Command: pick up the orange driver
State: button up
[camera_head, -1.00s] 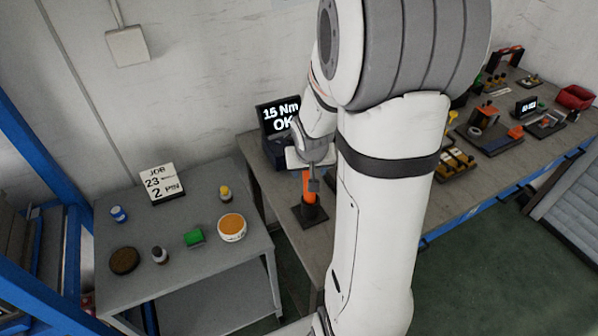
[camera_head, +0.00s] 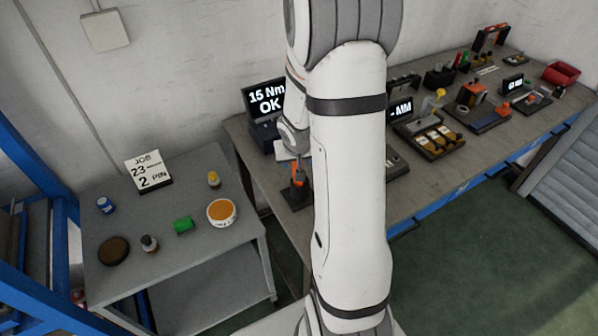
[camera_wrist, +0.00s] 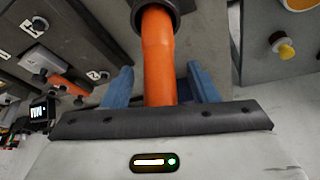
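The orange driver (camera_head: 297,172) stands upright in a dark square base (camera_head: 298,196) on the long bench; my arm hides part of it in the head view. In the wrist view its orange handle (camera_wrist: 158,58) runs between the two blue fingers of my gripper (camera_wrist: 160,84), with a dark collar at the top edge. A gap shows between the handle and each finger, so my gripper is open around the driver. The fingers are hardly visible in the head view.
A screen reading 15 Nm OK (camera_head: 265,100) stands close behind the driver. Fixtures (camera_head: 433,140) and a red bin (camera_head: 561,74) occupy the long bench to the right. A small grey table (camera_head: 200,245) at left holds a job card (camera_head: 148,172) and several small items.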

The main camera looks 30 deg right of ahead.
grip_shut()
dwell(0.3)
jog(key=shift+r, duration=0.1)
